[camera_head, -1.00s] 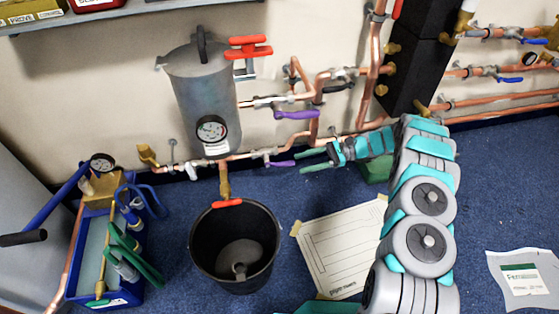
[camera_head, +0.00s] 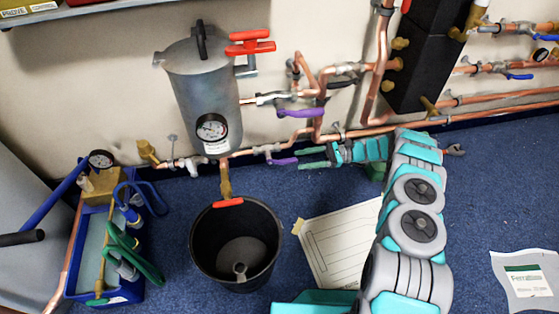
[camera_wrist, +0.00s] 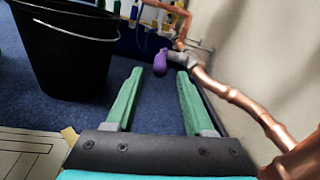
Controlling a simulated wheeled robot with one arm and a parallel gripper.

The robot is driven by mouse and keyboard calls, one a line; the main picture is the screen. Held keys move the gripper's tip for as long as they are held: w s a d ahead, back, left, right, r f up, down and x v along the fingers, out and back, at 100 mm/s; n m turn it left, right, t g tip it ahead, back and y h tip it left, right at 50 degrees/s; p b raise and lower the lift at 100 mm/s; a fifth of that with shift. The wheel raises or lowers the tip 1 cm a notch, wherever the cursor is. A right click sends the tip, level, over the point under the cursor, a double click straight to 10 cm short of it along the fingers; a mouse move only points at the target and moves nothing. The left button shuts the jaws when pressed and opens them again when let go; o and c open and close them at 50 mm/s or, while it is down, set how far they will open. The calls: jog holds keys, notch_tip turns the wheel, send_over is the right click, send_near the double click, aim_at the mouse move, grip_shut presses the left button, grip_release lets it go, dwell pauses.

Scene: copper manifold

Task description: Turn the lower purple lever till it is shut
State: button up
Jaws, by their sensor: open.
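The lower purple lever (camera_head: 283,161) sits on a valve of the low copper pipe, right of the grey tank, and points right toward my gripper. In the wrist view the lever (camera_wrist: 160,62) shows end-on, just beyond and between the fingertips. My gripper (camera_head: 300,157) is open and empty, with its two green fingers pointing left at the lever's free end. The fingers also show spread in the wrist view (camera_wrist: 159,74). I see no clear contact with the lever. The valve body is partly hidden behind the lever in the wrist view.
Another purple lever (camera_head: 298,113) is on the pipe above. A black bucket (camera_head: 196,245) stands below the tank (camera_head: 208,95). Copper pipe (camera_wrist: 233,96) and the wall run close on the gripper's right in the wrist view. A paper sheet (camera_head: 340,243) lies on the blue floor.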

aim_at(282, 163)
jog(key=shift+b+x, duration=0.3)
jog(key=shift+x, duration=3.55)
grip_shut()
